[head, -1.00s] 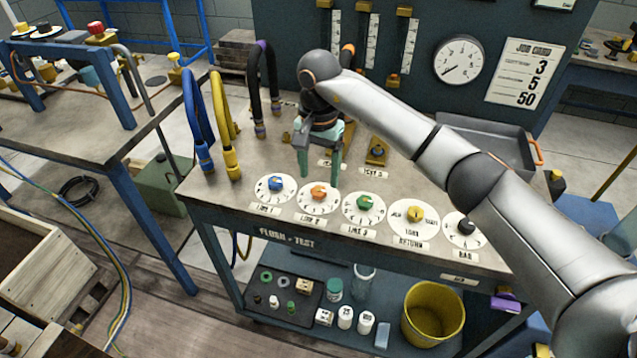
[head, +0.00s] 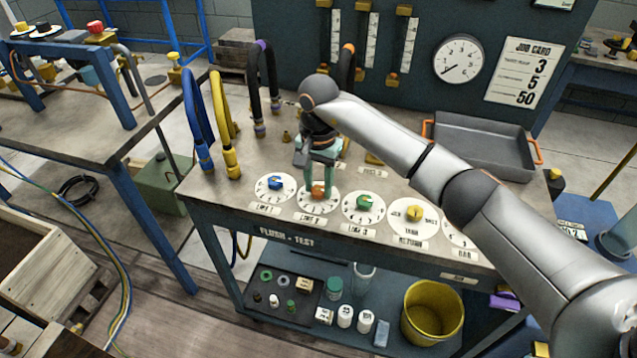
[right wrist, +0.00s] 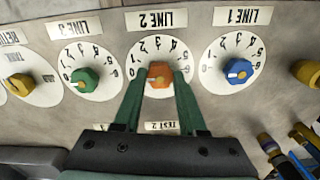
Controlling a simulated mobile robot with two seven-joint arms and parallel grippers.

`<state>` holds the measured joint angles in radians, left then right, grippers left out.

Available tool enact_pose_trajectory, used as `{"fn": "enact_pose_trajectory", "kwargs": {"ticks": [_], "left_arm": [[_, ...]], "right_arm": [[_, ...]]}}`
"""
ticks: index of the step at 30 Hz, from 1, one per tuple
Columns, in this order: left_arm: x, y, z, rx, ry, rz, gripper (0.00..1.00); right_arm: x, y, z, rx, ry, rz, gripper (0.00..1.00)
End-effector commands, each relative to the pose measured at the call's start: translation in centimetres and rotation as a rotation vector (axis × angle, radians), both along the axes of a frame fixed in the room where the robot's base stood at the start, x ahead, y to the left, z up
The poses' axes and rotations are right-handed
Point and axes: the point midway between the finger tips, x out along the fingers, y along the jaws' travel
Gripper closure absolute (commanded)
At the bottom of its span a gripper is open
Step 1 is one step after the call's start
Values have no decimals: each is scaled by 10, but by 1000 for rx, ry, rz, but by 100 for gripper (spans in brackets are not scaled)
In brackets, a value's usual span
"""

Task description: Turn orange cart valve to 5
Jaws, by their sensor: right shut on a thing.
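The orange cart valve (head: 319,191) is the LINE 2 knob on its white numbered dial on the cart top. It also shows in the right wrist view (right wrist: 158,72). My right gripper (head: 318,184) points down over it, one green finger on each side, and is shut on the orange knob. In the right wrist view the gripper (right wrist: 159,78) partly covers the dial (right wrist: 160,40), whose numbers appear upside down. I cannot read clearly which number the knob's pointer is at. My left gripper is not in view.
The blue LINE 1 knob (head: 275,183) and green LINE 3 knob (head: 364,202) sit close on either side. The yellow return knob (head: 414,213) is further right. Blue and yellow hoses (head: 228,130) rise at the left; a grey tray (head: 480,145) stands at the back right.

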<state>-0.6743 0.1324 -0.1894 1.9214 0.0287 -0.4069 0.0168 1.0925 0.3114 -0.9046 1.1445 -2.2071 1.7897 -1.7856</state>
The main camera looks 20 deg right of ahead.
Motion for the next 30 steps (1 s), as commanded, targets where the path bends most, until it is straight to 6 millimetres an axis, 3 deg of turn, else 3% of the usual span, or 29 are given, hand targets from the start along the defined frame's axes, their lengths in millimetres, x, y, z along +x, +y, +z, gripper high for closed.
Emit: {"fn": "enact_pose_trajectory", "kwargs": {"ticks": [1,8,20,30], "left_arm": [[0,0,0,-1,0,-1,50],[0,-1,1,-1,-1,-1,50],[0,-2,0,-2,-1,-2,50],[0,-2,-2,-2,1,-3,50]], "right_arm": [[0,0,0,0,0,0,74],[0,0,0,0,0,0,100],[0,0,1,-1,-1,-27,100],[0,-1,1,-1,-1,-227,100]]}}
